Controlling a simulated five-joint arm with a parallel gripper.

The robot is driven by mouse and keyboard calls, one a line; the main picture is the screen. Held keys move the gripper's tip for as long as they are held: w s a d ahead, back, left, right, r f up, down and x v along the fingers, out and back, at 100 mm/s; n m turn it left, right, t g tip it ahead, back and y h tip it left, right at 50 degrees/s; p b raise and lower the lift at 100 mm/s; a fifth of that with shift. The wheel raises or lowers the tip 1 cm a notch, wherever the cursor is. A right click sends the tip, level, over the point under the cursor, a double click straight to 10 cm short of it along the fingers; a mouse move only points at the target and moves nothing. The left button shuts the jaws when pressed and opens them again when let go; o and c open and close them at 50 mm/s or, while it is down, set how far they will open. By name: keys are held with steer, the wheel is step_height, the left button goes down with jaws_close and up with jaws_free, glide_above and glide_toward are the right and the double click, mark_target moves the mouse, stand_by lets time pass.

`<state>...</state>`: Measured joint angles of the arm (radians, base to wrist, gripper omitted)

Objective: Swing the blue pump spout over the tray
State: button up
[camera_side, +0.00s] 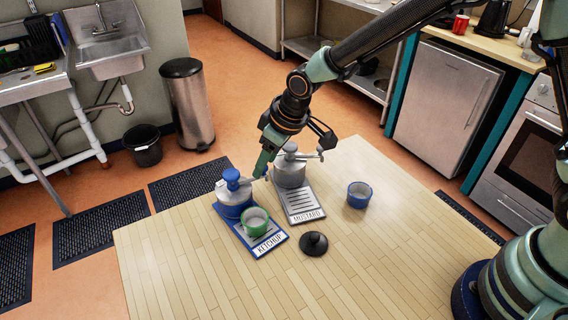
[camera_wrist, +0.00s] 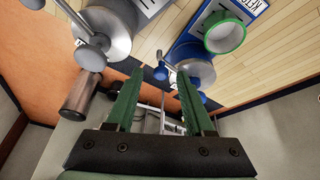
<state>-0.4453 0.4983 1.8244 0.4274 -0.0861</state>
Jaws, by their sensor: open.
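The blue pump (camera_side: 235,203) stands at the back end of the blue ketchup tray (camera_side: 274,246). Its spout (camera_side: 246,181) points to the right, off the side of the tray, towards the silver pump. A green cup (camera_side: 255,222) sits on the tray in front of the pump. My gripper (camera_side: 262,168) hangs beside the spout's end, pointing down. In the wrist view my gripper (camera_wrist: 159,82) is open and empty, and the spout's end (camera_wrist: 161,73) shows between the fingertips. I cannot tell whether a finger touches it.
A silver pump (camera_side: 289,174) stands close on the right on the grey mustard tray (camera_side: 304,204); its spout points right. The front of the wooden table (camera_side: 200,275) is clear.

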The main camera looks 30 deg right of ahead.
jaws_close()
stand_by(1.4)
